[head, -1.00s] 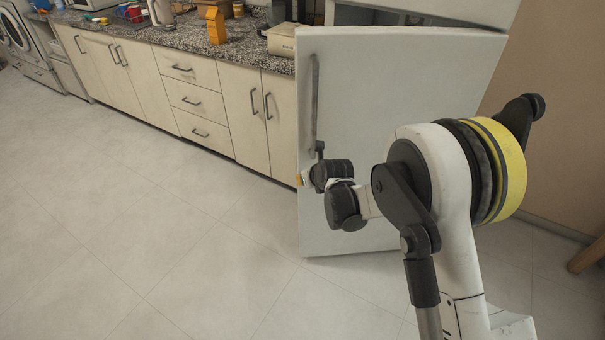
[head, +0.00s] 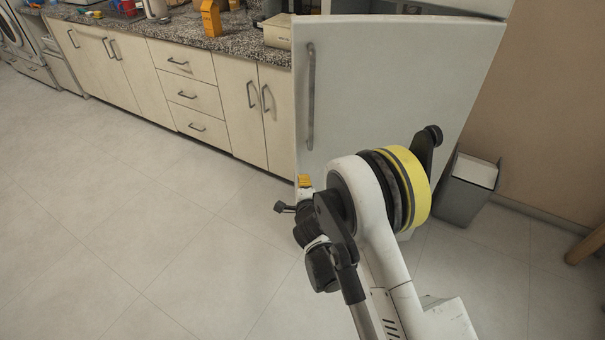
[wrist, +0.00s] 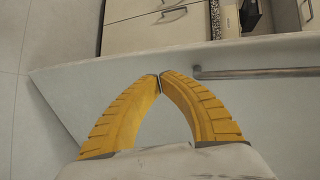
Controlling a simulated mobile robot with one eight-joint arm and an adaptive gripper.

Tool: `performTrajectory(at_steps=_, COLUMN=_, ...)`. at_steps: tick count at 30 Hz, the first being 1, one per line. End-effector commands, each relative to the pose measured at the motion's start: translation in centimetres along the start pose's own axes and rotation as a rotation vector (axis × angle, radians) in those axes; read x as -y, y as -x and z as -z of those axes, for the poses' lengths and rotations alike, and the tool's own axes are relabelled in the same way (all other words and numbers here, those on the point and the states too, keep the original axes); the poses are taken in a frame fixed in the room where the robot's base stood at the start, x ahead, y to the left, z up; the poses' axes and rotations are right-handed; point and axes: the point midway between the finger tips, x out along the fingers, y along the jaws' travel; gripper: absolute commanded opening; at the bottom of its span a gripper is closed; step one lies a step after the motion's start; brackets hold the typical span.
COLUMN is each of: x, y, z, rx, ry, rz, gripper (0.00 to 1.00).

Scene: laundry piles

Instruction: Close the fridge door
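The fridge door (head: 400,90) is pale grey and stands partly open in the head view, with a gap to the fridge interior showing above its top edge. Its vertical bar handle (head: 311,95) is near its left edge. My gripper (head: 305,180) is low by the door's left edge, below the handle. In the wrist view the yellow fingers of my gripper (wrist: 160,80) meet at their tips with nothing between them. They overlap the door face (wrist: 270,105) near its edge, with the handle (wrist: 255,73) to the right. I cannot tell whether they touch the door.
Cream cabinets (head: 185,95) under a granite counter (head: 190,35) run left of the fridge. A grey bin (head: 468,190) stands to the right by the brown wall. The tiled floor (head: 120,220) is clear on the left.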

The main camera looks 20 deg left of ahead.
Motion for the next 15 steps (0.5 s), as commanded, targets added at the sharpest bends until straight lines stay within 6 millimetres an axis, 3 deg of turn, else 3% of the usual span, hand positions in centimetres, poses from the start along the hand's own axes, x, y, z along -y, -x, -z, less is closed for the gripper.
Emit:
performTrajectory(at_steps=5, x=0.7, y=-1.3, z=0.1, rx=-0.001, ry=-0.004, rz=0.000, gripper=0.00)
performTrajectory(at_steps=7, x=-0.2, y=-3.4, z=0.1, rx=-0.001, ry=-0.004, rz=0.000, gripper=0.00)
performTrajectory(at_steps=15, x=-0.4, y=-9.2, z=0.1, rx=-0.001, ry=-0.006, rz=-0.001, gripper=0.00)
